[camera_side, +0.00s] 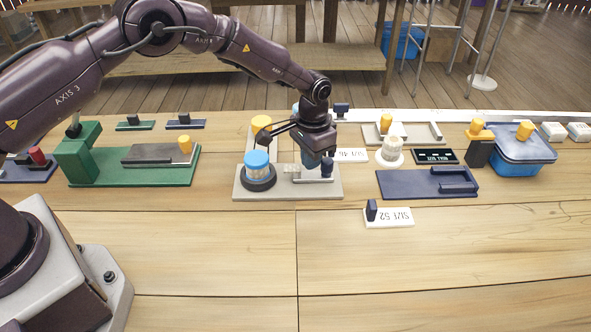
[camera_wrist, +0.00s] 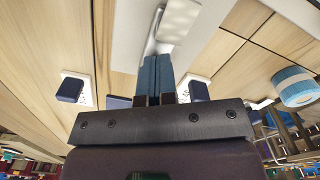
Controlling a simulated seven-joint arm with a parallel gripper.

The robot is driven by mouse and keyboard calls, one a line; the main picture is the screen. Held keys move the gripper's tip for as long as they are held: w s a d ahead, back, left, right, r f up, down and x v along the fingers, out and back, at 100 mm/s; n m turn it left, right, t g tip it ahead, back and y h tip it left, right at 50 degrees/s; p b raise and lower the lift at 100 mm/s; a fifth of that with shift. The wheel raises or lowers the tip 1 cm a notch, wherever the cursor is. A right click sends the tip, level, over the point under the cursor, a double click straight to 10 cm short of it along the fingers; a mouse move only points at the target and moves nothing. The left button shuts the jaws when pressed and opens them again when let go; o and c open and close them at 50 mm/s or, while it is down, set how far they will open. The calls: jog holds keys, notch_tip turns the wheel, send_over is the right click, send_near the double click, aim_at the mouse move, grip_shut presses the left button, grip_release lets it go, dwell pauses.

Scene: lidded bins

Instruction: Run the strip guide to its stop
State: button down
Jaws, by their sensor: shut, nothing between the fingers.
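A grey board (camera_side: 290,193) carries a jar with a blue lid (camera_side: 257,161), a yellow knob (camera_side: 261,123) and a low silvery strip piece (camera_side: 311,179), which may be the strip guide. My gripper (camera_side: 327,167) is over the right part of this board, pointing down, its fingers shut with nothing between them. In the wrist view the blue fingertips (camera_wrist: 157,62) are together beside a bent silvery bar (camera_wrist: 155,30) and a pale block (camera_wrist: 180,18). I cannot tell whether they touch the bar. The gripper hides part of the board, and the stop cannot be made out.
A green fixture (camera_side: 130,178) stands left. A dark blue plate (camera_side: 410,184), a white "SIZE 52" tag (camera_side: 397,218), a white knob base (camera_side: 390,153) and a blue lidded bin (camera_side: 521,148) are right. The front of the wooden table (camera_side: 400,265) is clear.

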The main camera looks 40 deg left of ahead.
aim_at(307, 175)
jog(key=shift+w+d, duration=0.35)
jog(key=shift+s+a, duration=0.55)
jog(key=shift+a, duration=0.05)
notch_tip(307, 175, up, 7)
dwell(0.6)
jog(key=s+a+r+n+t, duration=0.1)
jog(key=s+a+r+t, duration=0.1)
jog(key=s+r, duration=0.5)
jog(key=s+a+r+n+t, duration=0.1)
jog(key=s+a+r, duration=0.2)
jog(key=s+r, duration=0.5)
jog(key=s+a+r+n+t, duration=0.1)
jog(key=s+r, duration=0.7)
jog(key=s, duration=0.9)
jog(key=shift+s+a+r+t, duration=0.2)
jog(key=shift+s+a+t, duration=0.15)
jog(key=shift+a+t, duration=0.65)
